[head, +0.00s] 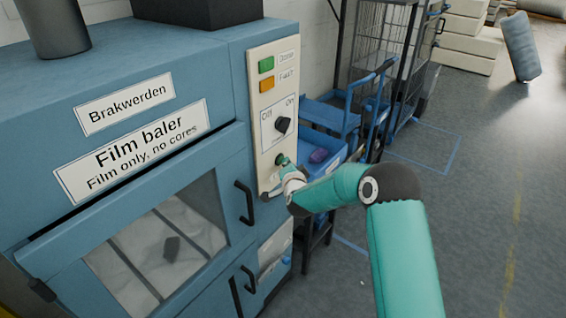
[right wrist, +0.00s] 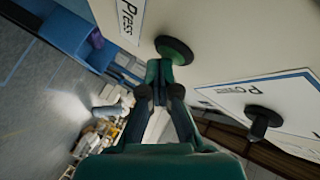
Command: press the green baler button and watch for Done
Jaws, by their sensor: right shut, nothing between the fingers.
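The blue film baler (head: 225,70) fills the left of the head view, with a cream control panel (head: 262,125) on its right corner. The green baler button (head: 280,159) is low on the panel, partly hidden by my right gripper (head: 285,165). In the right wrist view the green button (right wrist: 176,50) sits beside a "Press" label. My right gripper (right wrist: 158,72) is shut and empty, its tips at the button; I cannot tell whether they touch. A green lamp (head: 266,63), its label apparently "Done", is above an orange lamp (head: 267,85). I cannot tell whether either is lit.
A black power knob (head: 283,125) sits above the button, pointing between Off and On marks. A blue cart (head: 335,120) and a wire cage (head: 385,45) stand behind the panel.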

